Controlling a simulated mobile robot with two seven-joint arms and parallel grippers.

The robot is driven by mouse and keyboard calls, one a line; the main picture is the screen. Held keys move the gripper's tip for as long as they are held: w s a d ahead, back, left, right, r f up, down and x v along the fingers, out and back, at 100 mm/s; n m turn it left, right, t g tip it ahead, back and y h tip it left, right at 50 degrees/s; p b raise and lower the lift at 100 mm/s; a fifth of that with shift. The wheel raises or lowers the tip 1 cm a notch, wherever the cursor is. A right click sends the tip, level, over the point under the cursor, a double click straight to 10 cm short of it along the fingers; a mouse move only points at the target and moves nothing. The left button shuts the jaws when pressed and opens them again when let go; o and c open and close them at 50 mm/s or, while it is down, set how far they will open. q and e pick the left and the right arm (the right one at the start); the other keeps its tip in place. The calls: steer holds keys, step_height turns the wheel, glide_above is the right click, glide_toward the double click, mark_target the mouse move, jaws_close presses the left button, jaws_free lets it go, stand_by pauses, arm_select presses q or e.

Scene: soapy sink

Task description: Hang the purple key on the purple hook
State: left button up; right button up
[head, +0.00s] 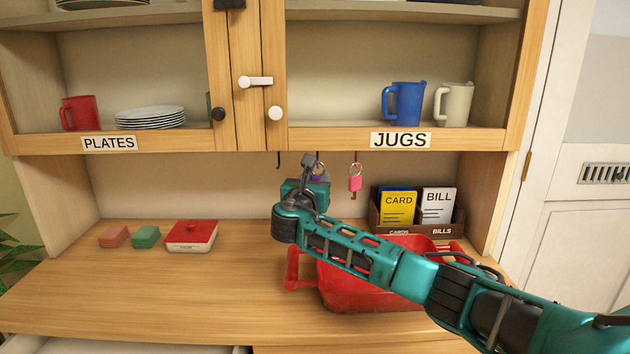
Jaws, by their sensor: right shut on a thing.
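My right gripper (311,165) is raised under the cupboard, close to the row of hooks. It is shut on the purple key (319,170), which is mostly hidden behind the gripper. A hook (317,156) hangs from the cupboard's underside right by the key; it is too small and covered to tell its colour or whether the key touches it. A dark hook (279,160) to the left is empty. My left gripper is not in view.
A pink key (355,181) hangs on the hook to the right. A red tub (345,290) stands below my right arm. A card and bill holder (436,217) stands at the back right. Sponges and a red box (191,236) lie left. The counter's left front is clear.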

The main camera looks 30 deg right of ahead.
stand_by(0.4)
steer(key=o, duration=1.1)
steer(key=v, duration=1.3)
steer(key=shift+s, duration=0.1)
